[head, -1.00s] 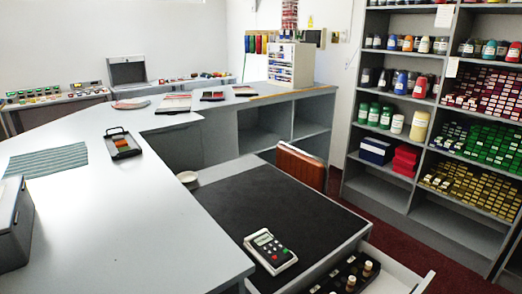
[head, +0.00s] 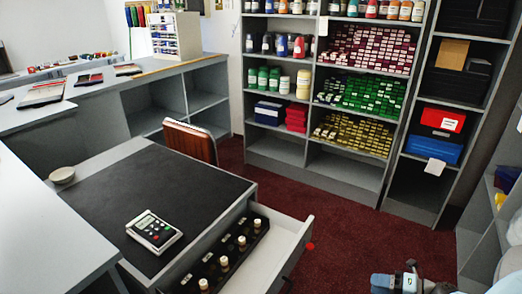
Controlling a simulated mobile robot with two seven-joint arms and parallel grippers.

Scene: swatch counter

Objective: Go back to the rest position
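My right gripper (head: 410,283) shows only in part at the bottom edge of the head view, right of centre, over the dark red carpet. Its grey and blue parts are cut off by the frame, and I cannot tell whether its fingers are open or shut. No object is visible in it. It is apart from the open drawer (head: 291,251), which lies to its left. My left gripper is not in view.
A handheld device (head: 154,231) lies on the black desk mat (head: 150,180). The pulled-out drawer holds a black rack (head: 228,262) of small bottles. A brown chair (head: 188,141) stands behind the desk. Shelves (head: 285,168) line the back. Carpet (head: 340,225) is clear between.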

